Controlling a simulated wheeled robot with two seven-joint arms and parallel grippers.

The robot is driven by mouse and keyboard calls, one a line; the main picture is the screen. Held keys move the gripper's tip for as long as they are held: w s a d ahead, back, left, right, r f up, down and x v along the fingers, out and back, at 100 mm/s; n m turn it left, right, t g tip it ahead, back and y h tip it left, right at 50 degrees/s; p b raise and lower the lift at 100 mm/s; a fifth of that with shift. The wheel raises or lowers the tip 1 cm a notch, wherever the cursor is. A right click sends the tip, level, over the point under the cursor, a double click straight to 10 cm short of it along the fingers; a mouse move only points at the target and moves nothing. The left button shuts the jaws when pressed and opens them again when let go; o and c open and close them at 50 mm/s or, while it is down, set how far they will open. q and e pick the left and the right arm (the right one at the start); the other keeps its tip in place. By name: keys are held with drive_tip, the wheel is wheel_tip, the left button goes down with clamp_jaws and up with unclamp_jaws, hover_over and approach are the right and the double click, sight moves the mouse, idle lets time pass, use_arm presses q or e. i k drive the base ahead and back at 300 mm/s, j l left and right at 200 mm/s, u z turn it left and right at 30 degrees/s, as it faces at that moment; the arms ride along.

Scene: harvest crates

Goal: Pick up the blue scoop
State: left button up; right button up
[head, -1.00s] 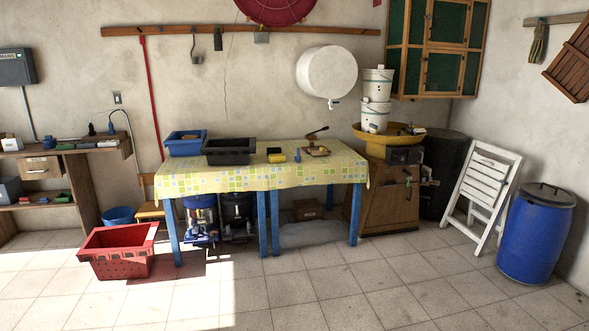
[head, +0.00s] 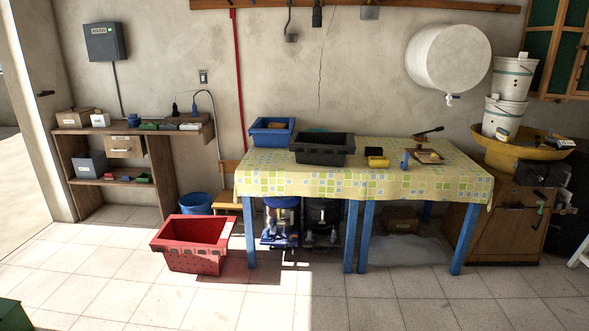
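I cannot make out a blue scoop for certain. A small upright blue object (head: 405,160) stands on the cloth-covered table (head: 290,184), left of a brown board with a dark lever; it is too small to tell what it is. Another small blue item (head: 133,119) sits on the wooden desk (head: 180,139) at the left. A blue crate (head: 257,137) and a black crate (head: 322,160) stand on the table, and their contents are mostly hidden. Neither of my grippers is in view.
A red crate (head: 187,256) stands on the floor before the table. A blue bucket (head: 197,203) is behind it. Yellow and black items (head: 378,162) lie on the table. A green corner (head: 14,316) shows at lower left.

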sight(404, 166)
drive_tip(key=i, duration=1.85)
